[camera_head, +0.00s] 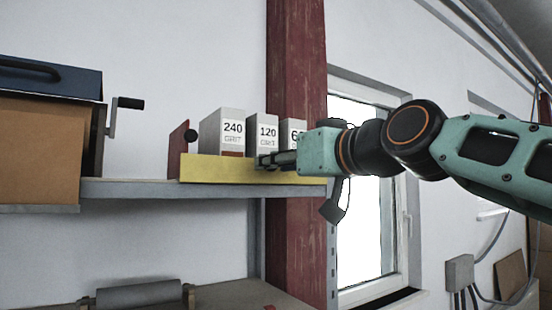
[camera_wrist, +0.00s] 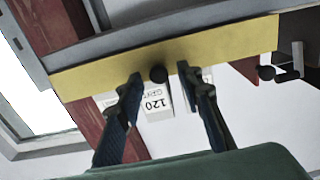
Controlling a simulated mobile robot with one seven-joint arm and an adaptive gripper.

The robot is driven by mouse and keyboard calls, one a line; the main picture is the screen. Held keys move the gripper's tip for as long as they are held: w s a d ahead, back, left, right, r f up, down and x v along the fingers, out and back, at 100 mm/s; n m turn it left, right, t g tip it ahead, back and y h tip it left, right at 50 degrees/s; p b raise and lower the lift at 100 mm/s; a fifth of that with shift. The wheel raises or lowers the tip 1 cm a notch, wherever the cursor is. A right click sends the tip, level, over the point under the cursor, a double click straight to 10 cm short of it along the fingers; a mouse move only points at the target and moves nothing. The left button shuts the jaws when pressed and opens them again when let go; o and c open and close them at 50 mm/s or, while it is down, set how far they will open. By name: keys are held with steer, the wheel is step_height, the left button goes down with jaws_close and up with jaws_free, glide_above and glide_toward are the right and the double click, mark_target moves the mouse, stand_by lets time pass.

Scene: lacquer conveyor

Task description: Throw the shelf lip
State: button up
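The yellow shelf lip (camera_head: 215,168) stands along the front edge of the shelf, before the grit boxes. It crosses the wrist view (camera_wrist: 228,47) as a long yellow strip. A round black knob (camera_wrist: 158,74) sits at the middle of the lip. My gripper (camera_head: 263,161) is at the lip in the head view, and its fingers hide the knob there. In the wrist view my gripper (camera_wrist: 159,72) is open, one finger on each side of the knob, with gaps between. A red end plate (camera_head: 177,150) with a black ball (camera_head: 190,136) stands at the lip's left end.
Grey boxes marked 240 (camera_head: 232,128), 120 (camera_head: 262,128) and partly hidden 60 (camera_head: 292,130) stand behind the lip. A red post (camera_head: 297,60) rises behind them. A crank (camera_head: 127,103) juts from the left cabinet. A roller (camera_head: 138,294) lies below the shelf.

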steer(key=shift+w+a, duration=0.3)
steer(key=shift+w, duration=0.15)
jaws_close()
steer(key=shift+f+b, duration=0.2)
steer(key=shift+b, duration=0.25)
